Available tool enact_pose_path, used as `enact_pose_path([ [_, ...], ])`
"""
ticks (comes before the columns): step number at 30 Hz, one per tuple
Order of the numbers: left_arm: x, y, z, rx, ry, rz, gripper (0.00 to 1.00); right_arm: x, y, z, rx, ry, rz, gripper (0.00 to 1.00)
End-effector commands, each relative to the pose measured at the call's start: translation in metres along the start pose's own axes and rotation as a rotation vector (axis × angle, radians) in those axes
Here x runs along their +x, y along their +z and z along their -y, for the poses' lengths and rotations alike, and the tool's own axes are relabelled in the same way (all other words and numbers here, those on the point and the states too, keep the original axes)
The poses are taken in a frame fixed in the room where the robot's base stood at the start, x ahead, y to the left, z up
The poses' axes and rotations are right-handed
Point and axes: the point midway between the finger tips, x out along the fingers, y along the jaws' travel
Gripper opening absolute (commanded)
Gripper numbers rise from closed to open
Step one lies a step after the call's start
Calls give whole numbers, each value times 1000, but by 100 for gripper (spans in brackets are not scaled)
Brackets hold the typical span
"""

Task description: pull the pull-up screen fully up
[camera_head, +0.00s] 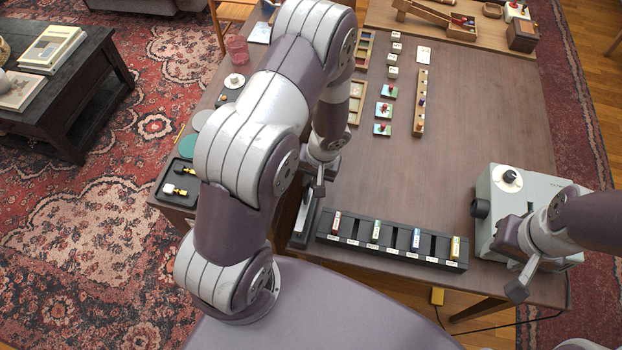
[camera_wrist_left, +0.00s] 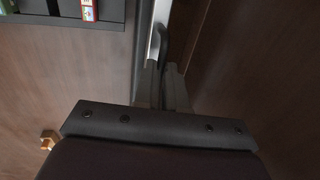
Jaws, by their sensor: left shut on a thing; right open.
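The pull-up screen (camera_head: 300,222) appears as a narrow dark case with a pale strip, at the table's front edge left of the slotted rack. My left arm hides part of it. My left gripper (camera_head: 318,188) is over this case. In the left wrist view my left gripper (camera_wrist_left: 163,78) is shut on a dark curved handle (camera_wrist_left: 165,42) beside a silver bar (camera_wrist_left: 156,32). No raised screen fabric can be made out. My right gripper (camera_head: 517,290) is open and empty in front of the grey projector, at the table's right front.
A black slotted rack (camera_head: 345,241) with small coloured pieces lies along the front edge. The grey projector (camera_head: 505,185) stands at the right. Small cards, trays and a wooden strip (camera_head: 420,105) lie further back. The table's middle right is clear.

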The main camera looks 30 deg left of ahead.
Motion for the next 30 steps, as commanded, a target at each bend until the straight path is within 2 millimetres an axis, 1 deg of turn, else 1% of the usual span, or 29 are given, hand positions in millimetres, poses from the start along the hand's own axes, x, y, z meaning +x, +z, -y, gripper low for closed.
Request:
enact_pose_path([
  [1, -26, -1, 5, -2, 1, -4, 0, -21, -3, 0, 0, 0, 0, 43],
  [6, -80, -1, 15, -2, 2, -5, 0, -58, -7, 0, 0, 0, -1, 43],
  [12, -138, -1, 27, -1, 1, -4, 0, -96, -11, 0, 0, 0, 0, 43],
  [15, -162, -1, 32, 0, 2, -4, 0, -111, -13, 0, 0, 0, 0, 43],
  [18, -182, -1, 36, 0, 2, -4, 0, -123, -15, 0, 0, 0, 0, 43],
  [21, -196, -1, 39, -1, 2, -4, 0, -131, -16, 0, 0, 0, 0, 43],
  [25, -208, -1, 41, 0, 1, -4, 0, -138, -16, 0, 0, 0, 0, 43],
  [30, -214, -1, 42, -1, 2, -3, 0, -141, -17, 0, 0, 0, 0, 43],
])
